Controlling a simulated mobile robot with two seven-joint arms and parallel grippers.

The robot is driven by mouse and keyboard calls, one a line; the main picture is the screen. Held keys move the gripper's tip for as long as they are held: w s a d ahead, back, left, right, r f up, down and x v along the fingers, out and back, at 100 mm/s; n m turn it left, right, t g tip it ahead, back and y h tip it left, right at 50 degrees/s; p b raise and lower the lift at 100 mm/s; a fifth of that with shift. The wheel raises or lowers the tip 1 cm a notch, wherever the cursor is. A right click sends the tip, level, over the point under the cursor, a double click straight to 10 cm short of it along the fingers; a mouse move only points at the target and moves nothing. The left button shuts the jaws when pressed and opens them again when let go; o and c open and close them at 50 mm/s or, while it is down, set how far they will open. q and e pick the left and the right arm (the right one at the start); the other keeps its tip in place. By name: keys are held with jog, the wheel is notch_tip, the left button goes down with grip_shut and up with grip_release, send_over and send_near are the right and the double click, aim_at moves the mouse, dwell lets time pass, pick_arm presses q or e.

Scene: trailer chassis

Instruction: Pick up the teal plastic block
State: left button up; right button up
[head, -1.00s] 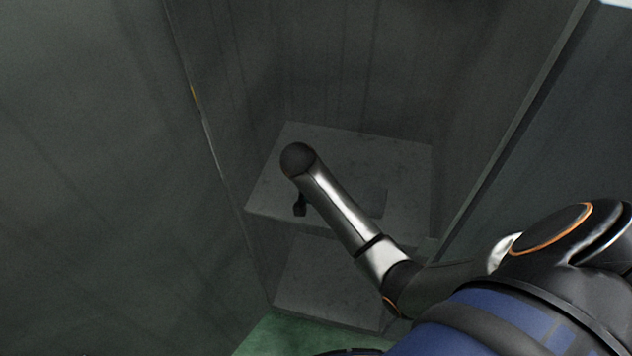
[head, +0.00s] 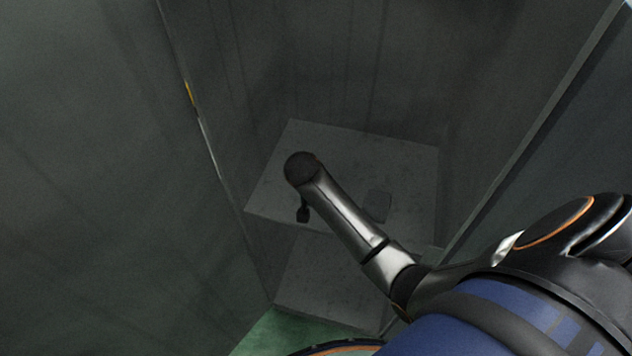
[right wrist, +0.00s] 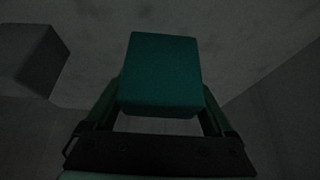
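The teal plastic block (right wrist: 163,72) fills the middle of the right wrist view. My right gripper (right wrist: 162,95) has one finger along each side of it and appears shut on it. The block hides the fingertips. In the head view my right arm reaches over a grey step, and a small dark part of the right gripper (head: 303,213) shows below the arm's end. I cannot make out the teal block there. My left gripper is not in view.
The pale grey step (head: 400,160) has a grey block (head: 378,205) on it, right of my arm. Tall dark walls close in on the left, back and right. A lower grey face (head: 325,280) and green floor (head: 275,330) lie in front.

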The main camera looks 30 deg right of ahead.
jog(key=c, duration=0.9)
jog(key=shift+w+d+r, duration=0.1)
jog(key=shift+r, duration=0.05)
